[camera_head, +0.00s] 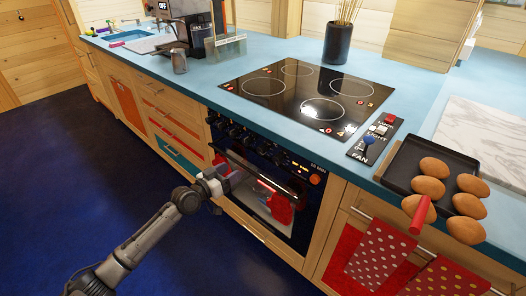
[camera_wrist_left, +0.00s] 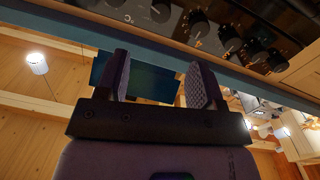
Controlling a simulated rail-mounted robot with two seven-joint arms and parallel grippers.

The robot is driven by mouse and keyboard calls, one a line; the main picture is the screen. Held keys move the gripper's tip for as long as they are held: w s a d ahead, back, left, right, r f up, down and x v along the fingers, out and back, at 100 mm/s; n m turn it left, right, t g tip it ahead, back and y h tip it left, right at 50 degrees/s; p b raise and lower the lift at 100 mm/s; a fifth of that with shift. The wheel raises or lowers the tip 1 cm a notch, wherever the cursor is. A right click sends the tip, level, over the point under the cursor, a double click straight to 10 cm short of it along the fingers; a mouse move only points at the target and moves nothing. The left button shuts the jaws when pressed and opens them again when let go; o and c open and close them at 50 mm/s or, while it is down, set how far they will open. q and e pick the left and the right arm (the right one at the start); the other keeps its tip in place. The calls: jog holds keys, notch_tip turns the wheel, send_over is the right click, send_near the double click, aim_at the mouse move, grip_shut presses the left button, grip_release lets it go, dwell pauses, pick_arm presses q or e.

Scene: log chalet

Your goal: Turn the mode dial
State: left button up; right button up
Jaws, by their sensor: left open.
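The oven (camera_head: 262,180) is set into the counter front, with a row of dark knobs (camera_head: 232,130) along the top left of its panel. An orange-red round control (camera_head: 314,179) sits at the panel's right end; I cannot tell which control is the mode dial. My left gripper (camera_head: 228,178) is in front of the oven's left side, below the knobs. In the left wrist view its two fingers (camera_wrist_left: 159,68) are apart with nothing between them. Several black knobs with pale markings (camera_wrist_left: 200,27) show beyond the fingertips, apart from them. My right gripper is not in view.
A black cooktop (camera_head: 297,92) lies above the oven, with a fan and light switch panel (camera_head: 375,139) beside it. A dark tray (camera_head: 405,162) holds several brown egg-shaped items at the right. Red cloths (camera_head: 379,252) hang on the cabinet. The blue floor at left is clear.

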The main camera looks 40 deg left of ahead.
aim_at(259, 151)
pick_arm(q)
jog(key=w+b, duration=0.1)
jog(key=w, duration=0.3)
jog(key=w+b, duration=0.1)
jog(key=w, duration=0.3)
jog(key=w+d, duration=0.1)
jog(key=w, duration=0.3)
jog(key=shift+d+r+b, duration=0.1)
jog(key=shift+b, duration=0.3)
jog(key=shift+w+d, duration=0.1)
jog(key=shift+w, duration=0.6)
jog(key=shift+w+b, duration=0.15)
jog(key=shift+b, duration=0.15)
jog(key=c, duration=0.9)
